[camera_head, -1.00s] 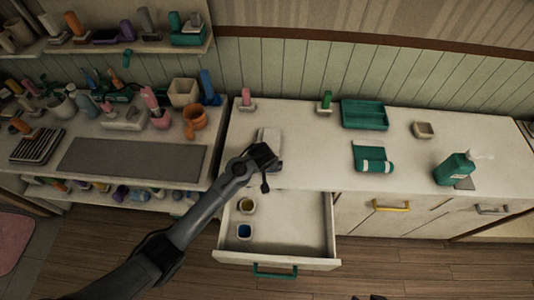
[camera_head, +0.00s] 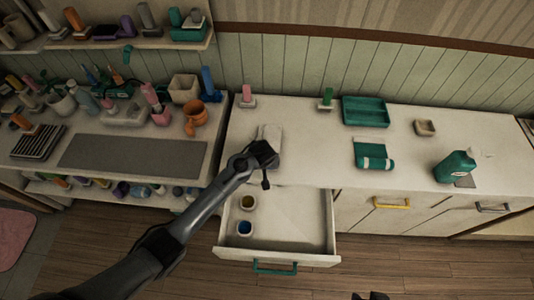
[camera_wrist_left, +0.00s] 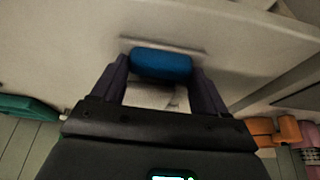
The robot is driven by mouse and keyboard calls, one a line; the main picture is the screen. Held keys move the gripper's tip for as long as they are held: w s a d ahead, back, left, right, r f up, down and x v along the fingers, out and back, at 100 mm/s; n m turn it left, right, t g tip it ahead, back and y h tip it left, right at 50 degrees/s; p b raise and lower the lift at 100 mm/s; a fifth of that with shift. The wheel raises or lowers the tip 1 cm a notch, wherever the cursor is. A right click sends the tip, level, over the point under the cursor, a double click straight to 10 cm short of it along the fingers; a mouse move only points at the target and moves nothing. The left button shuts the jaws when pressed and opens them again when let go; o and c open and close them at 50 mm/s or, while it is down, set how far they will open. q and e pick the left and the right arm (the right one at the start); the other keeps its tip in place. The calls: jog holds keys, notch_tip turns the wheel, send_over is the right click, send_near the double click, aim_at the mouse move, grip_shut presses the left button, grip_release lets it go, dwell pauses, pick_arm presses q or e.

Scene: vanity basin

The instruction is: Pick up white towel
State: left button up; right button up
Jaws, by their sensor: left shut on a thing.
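The white towel (camera_head: 270,132) lies folded near the left end of the white counter, partly hidden by my left gripper (camera_head: 265,163). In the left wrist view, my left gripper (camera_wrist_left: 162,75) is shut on the towel, whose white part (camera_wrist_left: 155,97) shows between the fingers. A rounded blue piece (camera_wrist_left: 160,63) also sits between the fingertips; I cannot tell whether it is a band of the towel. The towel appears to be at the counter surface.
An open drawer (camera_head: 290,222) below the counter holds two small cups. A teal towel (camera_head: 372,154), a teal tray (camera_head: 365,112), a small beige dish (camera_head: 425,128) and a teal bottle (camera_head: 455,166) stand to the right. A crowded shelf unit (camera_head: 130,158) is at left.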

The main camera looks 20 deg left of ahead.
pick_arm(q)
jog(key=shift+r, duration=0.15)
jog(key=shift+r, duration=0.5)
notch_tip(320, 180, up, 3)
jog(key=shift+f, duration=0.2)
jog(key=d+r+b, duration=0.1)
jog(key=d+r, duration=0.2)
jog(key=d, duration=0.2)
jog(key=w+d+r+b, duration=0.1)
jog(key=d+r+b, duration=0.1)
jog(key=d+r, duration=0.2)
jog(key=d, duration=0.2)
jog(key=shift+w+d, duration=0.2)
jog(key=shift+d, duration=0.1)
jog(key=shift+r, duration=0.1)
jog(key=o, duration=0.8)
jog(key=shift+c, duration=0.2)
jog(key=c, duration=1.2)
